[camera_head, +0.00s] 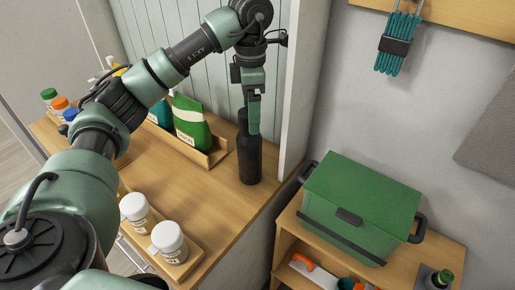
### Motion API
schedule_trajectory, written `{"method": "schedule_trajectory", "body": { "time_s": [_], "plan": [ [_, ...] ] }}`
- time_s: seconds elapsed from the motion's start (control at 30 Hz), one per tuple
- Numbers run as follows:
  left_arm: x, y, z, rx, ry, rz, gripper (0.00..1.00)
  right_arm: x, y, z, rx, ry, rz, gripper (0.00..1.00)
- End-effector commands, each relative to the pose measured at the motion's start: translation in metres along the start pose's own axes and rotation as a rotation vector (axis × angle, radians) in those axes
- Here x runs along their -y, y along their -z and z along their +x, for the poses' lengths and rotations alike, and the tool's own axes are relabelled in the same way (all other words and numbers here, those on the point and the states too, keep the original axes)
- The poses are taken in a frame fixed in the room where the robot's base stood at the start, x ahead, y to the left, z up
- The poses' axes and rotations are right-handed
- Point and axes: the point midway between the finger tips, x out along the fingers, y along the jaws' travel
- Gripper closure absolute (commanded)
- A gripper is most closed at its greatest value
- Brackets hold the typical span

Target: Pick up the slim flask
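The slim flask (249,160) is a dark, tall bottle. It stands upright on the wooden counter, near the counter's right end. My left arm reaches over from the left, and my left gripper (254,118) points down at the flask's upper part. One green finger covers part of the flask's neck and shoulder. The other finger is hidden, so I cannot tell whether the gripper is closed on the flask. My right gripper is not in view.
A wooden tray (211,157) with a green bag (190,120) is left of the flask. White jars (168,238) stand at the counter's front. A white wall panel (300,95) rises close on the right. A green box (362,200) sits on a lower shelf.

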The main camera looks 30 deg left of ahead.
Motion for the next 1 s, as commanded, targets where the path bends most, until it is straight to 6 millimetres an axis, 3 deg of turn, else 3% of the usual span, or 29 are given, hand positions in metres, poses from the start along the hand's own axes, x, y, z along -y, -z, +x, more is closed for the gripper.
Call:
{"method": "schedule_trajectory", "body": {
  "time_s": [0.23, 0.5, 0.77, 1.0],
  "plan": [
    [0.004, 0.003, 0.023, -0.001, 0.004, -0.002, 0.11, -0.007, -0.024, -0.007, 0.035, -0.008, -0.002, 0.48],
    [0.008, 0.004, 0.057, 0.003, 0.003, -0.002, 0.11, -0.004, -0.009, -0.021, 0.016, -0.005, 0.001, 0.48],
    [0.007, 0.003, 0.061, 0.006, 0.0, -0.002, 0.11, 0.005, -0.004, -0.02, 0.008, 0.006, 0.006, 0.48],
    [0.007, 0.003, 0.061, 0.006, 0.0, -0.002, 0.75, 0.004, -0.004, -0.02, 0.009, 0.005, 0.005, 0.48]
  ]
}}
